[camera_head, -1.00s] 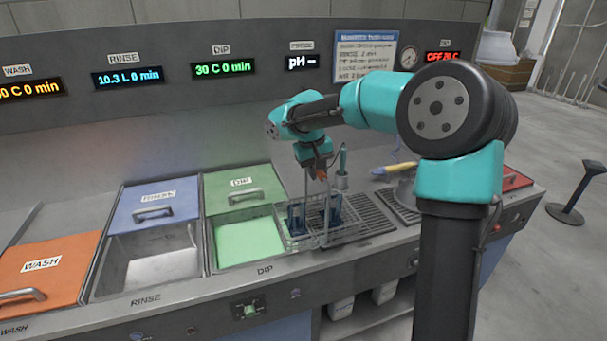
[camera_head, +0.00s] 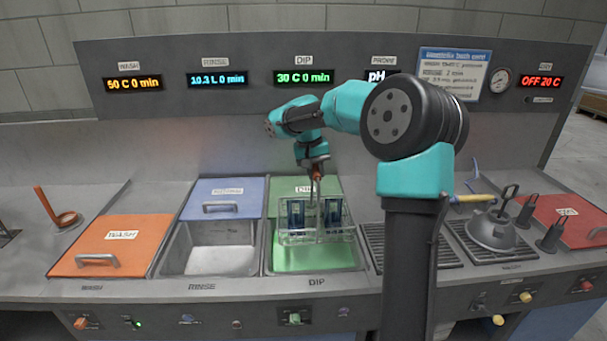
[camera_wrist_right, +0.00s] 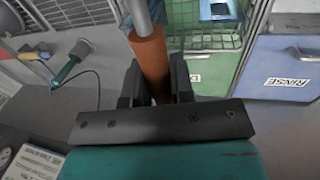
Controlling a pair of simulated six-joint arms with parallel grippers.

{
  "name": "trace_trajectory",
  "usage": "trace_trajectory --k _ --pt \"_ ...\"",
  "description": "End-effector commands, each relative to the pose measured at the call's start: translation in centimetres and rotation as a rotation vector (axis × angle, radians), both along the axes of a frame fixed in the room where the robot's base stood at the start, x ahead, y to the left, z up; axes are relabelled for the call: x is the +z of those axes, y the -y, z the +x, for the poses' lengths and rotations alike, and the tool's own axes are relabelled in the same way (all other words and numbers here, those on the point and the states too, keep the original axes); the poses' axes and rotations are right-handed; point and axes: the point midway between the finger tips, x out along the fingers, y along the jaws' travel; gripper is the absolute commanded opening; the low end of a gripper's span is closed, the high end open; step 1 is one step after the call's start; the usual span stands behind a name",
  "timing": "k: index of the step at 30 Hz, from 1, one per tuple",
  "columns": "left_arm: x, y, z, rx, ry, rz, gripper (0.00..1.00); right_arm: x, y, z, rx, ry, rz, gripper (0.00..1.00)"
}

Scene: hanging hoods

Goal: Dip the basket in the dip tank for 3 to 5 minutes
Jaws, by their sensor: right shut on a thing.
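The wire basket (camera_head: 291,238) holds blue parts and hangs upright from a tall handle. My right gripper (camera_head: 317,168) is shut on the orange grip of the handle, which also shows between the fingers in the right wrist view (camera_wrist_right: 150,65). The basket is over the open dip tank (camera_head: 312,262), which holds green liquid. I cannot tell whether its bottom touches the liquid. The green dip lid (camera_head: 282,190) is slid back behind the tank, partly hidden by the basket and my gripper. The dip display (camera_head: 304,77) reads 30 C 0 min. My left gripper is not in view.
The open rinse tank (camera_head: 215,259) is left of the dip tank, with the closed orange wash lid (camera_head: 110,243) beyond. Drain racks (camera_head: 378,240) lie to the right. A grey hood (camera_head: 492,230) and the red dryer lid (camera_head: 575,222) are farther right.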

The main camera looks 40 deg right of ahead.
Motion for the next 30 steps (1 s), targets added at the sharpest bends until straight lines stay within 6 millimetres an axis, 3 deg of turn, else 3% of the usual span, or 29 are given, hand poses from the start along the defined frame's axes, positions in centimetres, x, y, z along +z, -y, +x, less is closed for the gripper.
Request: trace_trajectory --k 17,30 --pt "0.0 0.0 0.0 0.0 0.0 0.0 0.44 0.0 0.5 -0.3 -0.019 0.002 -0.002 0.0" --pt "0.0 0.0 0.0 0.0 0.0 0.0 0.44 -3.2 0.5 -0.3 -0.017 0.0 -0.002 0.0"
